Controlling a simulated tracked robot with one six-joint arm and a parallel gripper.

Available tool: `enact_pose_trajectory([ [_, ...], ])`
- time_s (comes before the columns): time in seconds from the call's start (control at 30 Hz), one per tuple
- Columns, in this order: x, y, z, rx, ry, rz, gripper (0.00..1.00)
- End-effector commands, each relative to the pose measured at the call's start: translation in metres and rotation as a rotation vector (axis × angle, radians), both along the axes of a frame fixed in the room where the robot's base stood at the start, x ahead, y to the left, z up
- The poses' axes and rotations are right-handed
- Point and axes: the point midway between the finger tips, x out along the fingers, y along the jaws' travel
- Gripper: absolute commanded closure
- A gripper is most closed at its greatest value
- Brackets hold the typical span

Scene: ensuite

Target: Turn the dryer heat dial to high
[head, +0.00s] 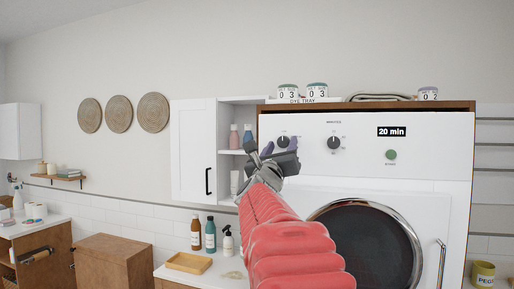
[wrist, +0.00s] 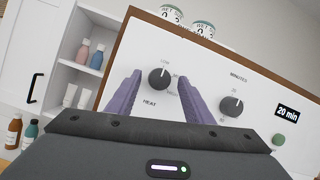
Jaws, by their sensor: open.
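The dryer (head: 400,185) has a white front panel with two black knobs. The heat dial (wrist: 159,79), labelled HEAT, is the left one; it also shows in the head view (head: 283,142). My gripper (wrist: 160,75) is open, with one purple finger on each side of the heat dial in the wrist view. I cannot tell whether the fingers touch it. In the head view my gripper (head: 280,149) is just below the dial.
The minutes knob (wrist: 231,105) is right of the heat dial, followed by a green button (wrist: 279,140) and a "20 min" display (head: 391,132). Tins (head: 317,90) and a folded cloth (head: 379,97) sit on top. Left is an open shelf with bottles (head: 234,137).

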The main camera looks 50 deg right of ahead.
Motion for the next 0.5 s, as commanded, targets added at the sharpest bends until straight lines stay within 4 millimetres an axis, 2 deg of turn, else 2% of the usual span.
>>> enact_pose_trajectory([
  [0.1, -0.0001, 0.0001, -0.0002, 0.0, 0.0, 0.0, 0.53],
  [0.5, -0.0002, 0.0001, -0.0003, 0.0, 0.0, 0.0, 0.81],
])
